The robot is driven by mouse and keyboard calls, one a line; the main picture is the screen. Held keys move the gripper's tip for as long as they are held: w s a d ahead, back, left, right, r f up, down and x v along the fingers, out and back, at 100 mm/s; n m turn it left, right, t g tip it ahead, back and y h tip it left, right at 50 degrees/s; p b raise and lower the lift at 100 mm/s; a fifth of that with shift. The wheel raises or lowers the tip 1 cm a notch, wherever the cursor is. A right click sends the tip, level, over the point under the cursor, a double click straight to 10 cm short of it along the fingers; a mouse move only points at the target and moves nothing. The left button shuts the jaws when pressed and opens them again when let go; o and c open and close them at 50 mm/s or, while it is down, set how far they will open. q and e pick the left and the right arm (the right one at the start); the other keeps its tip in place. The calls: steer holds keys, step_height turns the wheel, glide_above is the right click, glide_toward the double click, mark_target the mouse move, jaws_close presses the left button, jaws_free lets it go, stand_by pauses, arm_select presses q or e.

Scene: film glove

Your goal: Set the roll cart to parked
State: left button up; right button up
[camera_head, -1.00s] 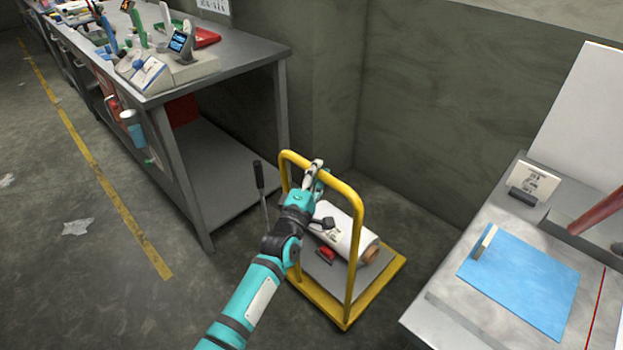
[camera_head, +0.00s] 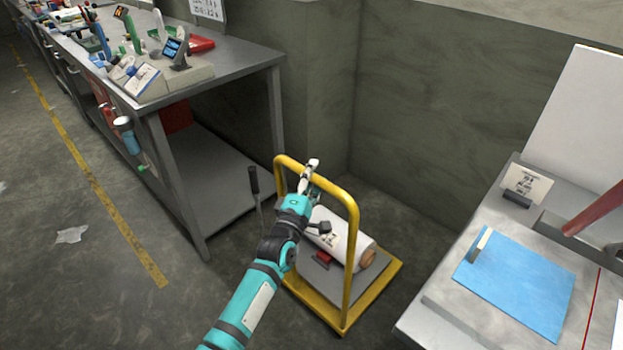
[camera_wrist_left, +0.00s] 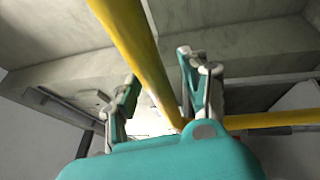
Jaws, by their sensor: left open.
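The roll cart (camera_head: 386,281) has a grey deck, a yellow frame and a yellow push handle (camera_head: 343,194). It stands on the floor between the left bench and the right table. A white film roll (camera_head: 345,239) lies on its deck, and a small red part (camera_head: 322,259) shows beside the roll. My left gripper (camera_head: 311,175) is at the top bar of the handle. In the left wrist view, the open fingers (camera_wrist_left: 160,90) stand on either side of a yellow bar (camera_wrist_left: 140,55); contact cannot be told. My right gripper is not in view.
A metal bench (camera_head: 232,72) with several tools stands at the left. A dark-handled lever (camera_head: 254,181) stands beside the cart. A table with a blue sheet (camera_head: 517,283) is close on the right. A concrete wall (camera_head: 420,120) is behind; open floor lies left.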

arm_select(q)
steer(key=v, duration=1.2)
steer(key=s+a+f+m+g+y+p, duration=0.1)
steer(key=s+a+f+m+g, duration=0.2)
steer(key=f, duration=0.8)
steer(key=s+a+f+m+g+y+p, duration=0.1)
steer(key=s+f+m+g, duration=0.2)
steer(key=s+f, duration=0.5)
steer(key=s+a+f+m+g+y+p, duration=0.1)
steer(key=s+a+f+m+g, duration=0.15)
steer(key=f, duration=1.05)
steer(key=s+a+f+m+g+y, duration=0.1)
steer(key=s+a+f+m+g, duration=0.2)
steer(key=s, duration=0.9)
steer(key=s+a+f+m+g+y+p, duration=0.1)
steer(key=s+a+f+m+g, duration=0.2)
steer(key=s+f, duration=0.5)
steer(key=s+a+f+m+g+y+p, duration=0.1)
steer(key=s+a+f+m+g, duration=0.2)
steer(key=s, duration=1.3)
step_height(320, 180, down, 3)
steer(key=shift+a+r+g, duration=0.1)
steer(key=shift+a+g, duration=0.25)
steer(key=shift+a, duration=0.4)
steer(key=shift+w, duration=0.1)
